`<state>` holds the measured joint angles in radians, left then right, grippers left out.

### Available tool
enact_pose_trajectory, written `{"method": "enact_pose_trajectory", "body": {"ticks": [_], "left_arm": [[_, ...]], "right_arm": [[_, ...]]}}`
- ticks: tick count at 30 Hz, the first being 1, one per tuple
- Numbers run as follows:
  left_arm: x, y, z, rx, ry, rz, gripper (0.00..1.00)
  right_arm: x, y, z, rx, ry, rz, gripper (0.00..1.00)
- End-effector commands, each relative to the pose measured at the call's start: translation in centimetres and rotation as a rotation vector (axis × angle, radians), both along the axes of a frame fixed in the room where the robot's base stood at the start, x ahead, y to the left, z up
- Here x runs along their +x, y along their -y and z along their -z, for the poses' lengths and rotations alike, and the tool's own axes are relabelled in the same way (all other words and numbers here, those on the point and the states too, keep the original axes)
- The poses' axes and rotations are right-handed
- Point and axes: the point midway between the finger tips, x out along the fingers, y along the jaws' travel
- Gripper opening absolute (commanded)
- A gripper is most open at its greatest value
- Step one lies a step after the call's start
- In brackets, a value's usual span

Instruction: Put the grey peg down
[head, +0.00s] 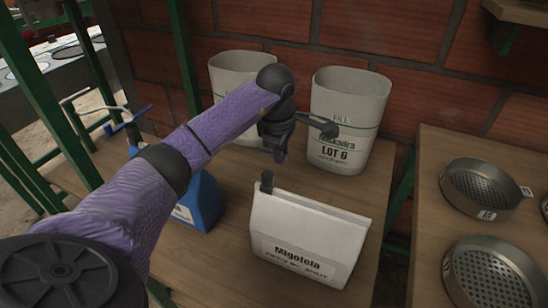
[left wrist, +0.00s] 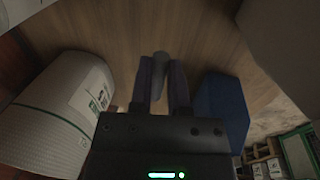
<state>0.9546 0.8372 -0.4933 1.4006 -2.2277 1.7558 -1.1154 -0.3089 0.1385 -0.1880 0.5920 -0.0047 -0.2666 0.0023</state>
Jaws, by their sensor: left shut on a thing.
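My left gripper (head: 276,152) points down above the wooden table, behind the white bag and in front of the pots. In the left wrist view its two fingers (left wrist: 163,84) are shut on the grey peg (left wrist: 160,68), which sticks out past the fingertips over bare wood. I cannot tell whether the peg's lower end touches the table. In the head view a short dark grey upright piece shows at the left top corner of the bag; I cannot tell whether it is the peg. My right gripper is not in view.
A white bag marked Migotela (head: 305,240) stands in front. The LOT 6 pot (head: 345,115) and another white pot (head: 232,68) stand at the back wall. A blue container (head: 205,200) stands left, partly behind my arm. Round sieves (head: 480,183) lie on the right-hand table.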

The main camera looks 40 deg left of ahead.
Motion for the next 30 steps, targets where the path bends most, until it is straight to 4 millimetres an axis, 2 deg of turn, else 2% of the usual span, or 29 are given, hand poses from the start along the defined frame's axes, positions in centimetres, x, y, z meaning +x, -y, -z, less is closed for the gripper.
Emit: {"method": "enact_pose_trajectory", "body": {"ticks": [1,5,9,14,19,29,30], "left_arm": [[0.0,0.0,1.3,0.0,-0.003,0.0,0.0],[0.0,0.0,3.2,0.0,-0.005,0.0,0.0],[0.0,0.0,6.9,-0.002,-0.007,0.0,0.0],[0.0,0.0,9.1,-0.001,-0.003,0.0,0.0],[0.0,0.0,12.3,-0.001,-0.004,0.001,0.0],[0.0,0.0,12.4,0.001,0.0,0.001,0.0],[0.0,0.0,12.4,0.001,0.0,0.001,0.25]], "right_arm": [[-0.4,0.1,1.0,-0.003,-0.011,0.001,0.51],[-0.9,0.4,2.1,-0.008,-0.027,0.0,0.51],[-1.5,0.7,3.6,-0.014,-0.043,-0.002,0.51],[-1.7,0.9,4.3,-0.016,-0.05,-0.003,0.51],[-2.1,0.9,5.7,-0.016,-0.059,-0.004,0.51],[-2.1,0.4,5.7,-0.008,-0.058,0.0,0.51],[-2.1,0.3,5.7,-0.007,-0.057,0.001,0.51]]}}
